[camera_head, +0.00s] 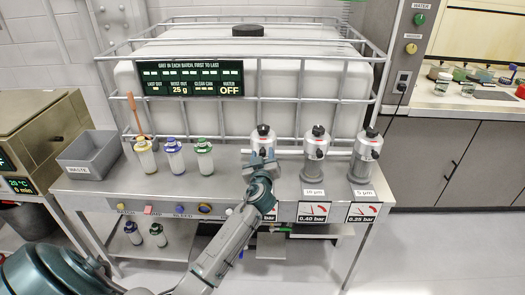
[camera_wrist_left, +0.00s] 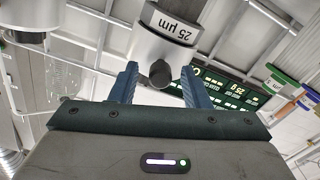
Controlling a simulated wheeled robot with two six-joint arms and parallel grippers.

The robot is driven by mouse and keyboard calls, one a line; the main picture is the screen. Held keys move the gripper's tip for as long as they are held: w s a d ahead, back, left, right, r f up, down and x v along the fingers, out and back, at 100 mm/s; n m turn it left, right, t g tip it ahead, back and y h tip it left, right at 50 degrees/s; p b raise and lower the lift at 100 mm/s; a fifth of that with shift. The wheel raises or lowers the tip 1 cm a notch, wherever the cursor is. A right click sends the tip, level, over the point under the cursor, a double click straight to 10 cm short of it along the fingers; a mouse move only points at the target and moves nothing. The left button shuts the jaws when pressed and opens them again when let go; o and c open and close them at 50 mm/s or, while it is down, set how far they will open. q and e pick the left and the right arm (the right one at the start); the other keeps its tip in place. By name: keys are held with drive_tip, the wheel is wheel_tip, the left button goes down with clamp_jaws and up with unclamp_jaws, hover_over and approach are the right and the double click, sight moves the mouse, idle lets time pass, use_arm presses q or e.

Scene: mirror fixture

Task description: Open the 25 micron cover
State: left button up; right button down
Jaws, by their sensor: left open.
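The 25 micron housing (camera_head: 263,133) stands at the left end of a row of three on the steel bench, with a white cover and a dark top knob. In the left wrist view its white cover (camera_wrist_left: 150,48) bears an upside-down "25 µm" label (camera_wrist_left: 175,24) and a round black knob (camera_wrist_left: 160,74). My left gripper (camera_head: 262,157) is in front of this housing and hides its lower part. In the wrist view the open gripper (camera_wrist_left: 159,80) has one finger on each side of the knob. I cannot tell whether they touch it. My right gripper is not in view.
Two more filter housings (camera_head: 316,150) (camera_head: 365,160) stand close on the right. Three capped bottles (camera_head: 174,157) and a grey waste bin (camera_head: 92,156) are on the left. A caged white tank (camera_head: 300,90) stands behind. Pressure gauges (camera_head: 313,212) line the bench front.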

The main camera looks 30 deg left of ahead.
use_arm(q)
drive_tip(key=shift+w+a, duration=0.4)
drive_tip(key=shift+w, duration=0.15)
clamp_jaws()
drive_tip(key=shift+r, duration=0.1)
